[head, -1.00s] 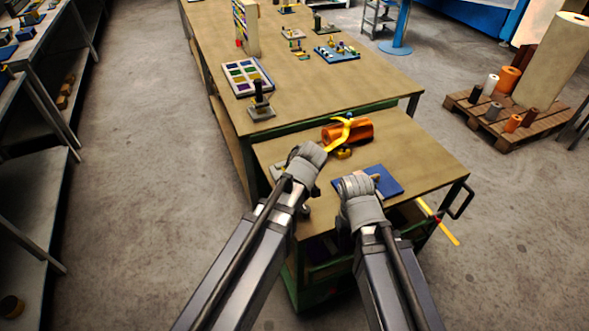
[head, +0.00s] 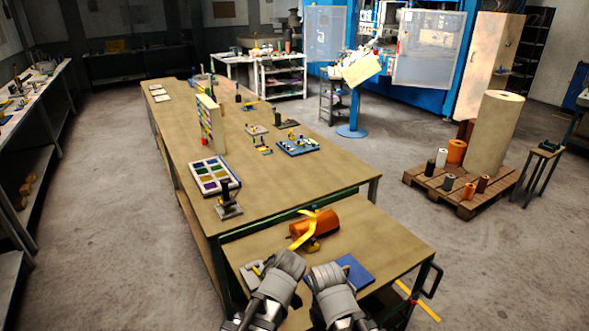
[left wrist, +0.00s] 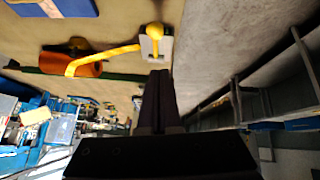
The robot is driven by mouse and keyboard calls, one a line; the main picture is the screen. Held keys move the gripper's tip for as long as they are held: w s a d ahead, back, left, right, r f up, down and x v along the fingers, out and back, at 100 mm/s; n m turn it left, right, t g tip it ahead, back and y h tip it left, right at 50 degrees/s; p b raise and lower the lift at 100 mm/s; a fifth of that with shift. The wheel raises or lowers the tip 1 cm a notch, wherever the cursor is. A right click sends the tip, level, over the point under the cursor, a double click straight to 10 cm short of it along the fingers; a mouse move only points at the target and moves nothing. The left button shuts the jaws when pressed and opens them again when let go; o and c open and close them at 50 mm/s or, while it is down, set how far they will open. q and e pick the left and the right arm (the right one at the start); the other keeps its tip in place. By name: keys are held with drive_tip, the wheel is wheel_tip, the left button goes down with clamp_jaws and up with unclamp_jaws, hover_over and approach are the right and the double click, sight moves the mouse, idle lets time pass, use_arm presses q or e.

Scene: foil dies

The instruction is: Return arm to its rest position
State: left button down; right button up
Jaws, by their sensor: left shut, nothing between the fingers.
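My left gripper (left wrist: 157,100) is shut and empty in the left wrist view, its dark fingers close to a pale plate (left wrist: 145,45) with a yellow ball-topped piece (left wrist: 155,32). In the head view the left wrist covers its fingers, low in the picture over the cart's near side. My right gripper (head: 326,278) is beside it, near a blue pad (head: 354,272); its fingers are hidden. An orange roll (head: 320,222) lies on the cart top (head: 385,250), with a curved yellow strip (head: 302,232) in front of it. The strip also shows in the left wrist view (left wrist: 105,53).
A long workbench (head: 290,180) stands beyond the cart, with a tray of coloured compartments (head: 232,172) and a black stand (head: 229,207). A pallet (head: 418,178) with rolls is at right. A shelf (head: 30,200) is at left. Open floor lies on both sides.

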use_arm(q)
drive_tip(key=s+d+f+m+g+h+b, duration=0.1)
drive_tip(key=s+d+f+m+g, duration=0.1)
drive_tip(key=s+m, duration=0.4)
drive_tip(key=s+d+f+m+g+h+b, duration=0.1)
drive_tip(key=s+f+m+g, duration=0.3)
drive_tip(key=s, duration=0.5)
drive_tip(key=shift+d+f+m+b, duration=0.65)
drive_tip(key=shift+d+f+m, duration=0.15)
drive_tip(key=shift+m, duration=0.3)
